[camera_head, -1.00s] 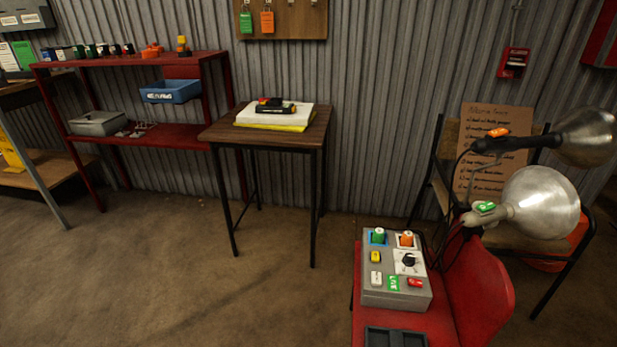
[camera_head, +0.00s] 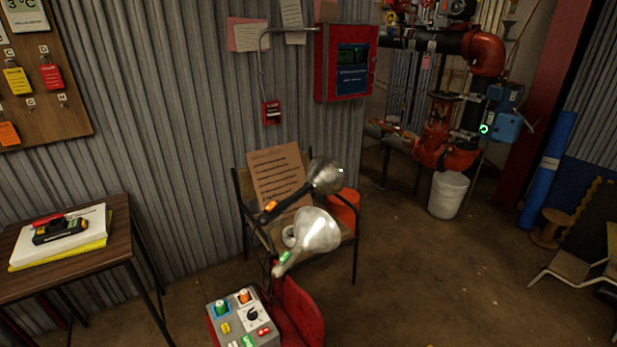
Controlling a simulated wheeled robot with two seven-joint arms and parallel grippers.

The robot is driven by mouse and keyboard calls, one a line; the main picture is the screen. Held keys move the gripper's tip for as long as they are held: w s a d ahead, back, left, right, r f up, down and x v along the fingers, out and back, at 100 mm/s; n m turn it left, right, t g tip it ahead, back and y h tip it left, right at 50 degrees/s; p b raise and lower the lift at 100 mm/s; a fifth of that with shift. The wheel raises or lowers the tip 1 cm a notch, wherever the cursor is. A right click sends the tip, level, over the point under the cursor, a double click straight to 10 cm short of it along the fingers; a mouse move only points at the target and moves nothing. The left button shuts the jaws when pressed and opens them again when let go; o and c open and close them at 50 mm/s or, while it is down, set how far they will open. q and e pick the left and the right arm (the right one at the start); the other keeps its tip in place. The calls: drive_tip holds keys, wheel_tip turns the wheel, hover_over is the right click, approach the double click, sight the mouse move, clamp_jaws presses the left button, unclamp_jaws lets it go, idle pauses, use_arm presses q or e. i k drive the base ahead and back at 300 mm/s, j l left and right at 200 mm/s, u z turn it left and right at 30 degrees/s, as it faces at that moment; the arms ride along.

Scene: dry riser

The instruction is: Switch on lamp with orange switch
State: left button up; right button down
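Two clamp lamps with metal reflector shades are at a chair in the middle of the view. The lamp with the orange switch (camera_head: 325,177) is the farther one; its orange switch (camera_head: 270,206) sits on its dark handle. The lamp with the green switch (camera_head: 314,232) is nearer and lower; its green switch (camera_head: 286,257) is on its handle. I cannot tell whether either lamp is lit. Neither of my grippers is in view.
A grey control box (camera_head: 240,322) with coloured buttons rests on a red chair (camera_head: 302,318) in front of the lamps. A wooden table (camera_head: 118,250) stands at left. A cardboard sign (camera_head: 276,176) leans on the farther chair. Floor at right is open, before a white bucket (camera_head: 448,196).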

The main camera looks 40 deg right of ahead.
sight(273, 203)
drive_tip(key=z, duration=1.05)
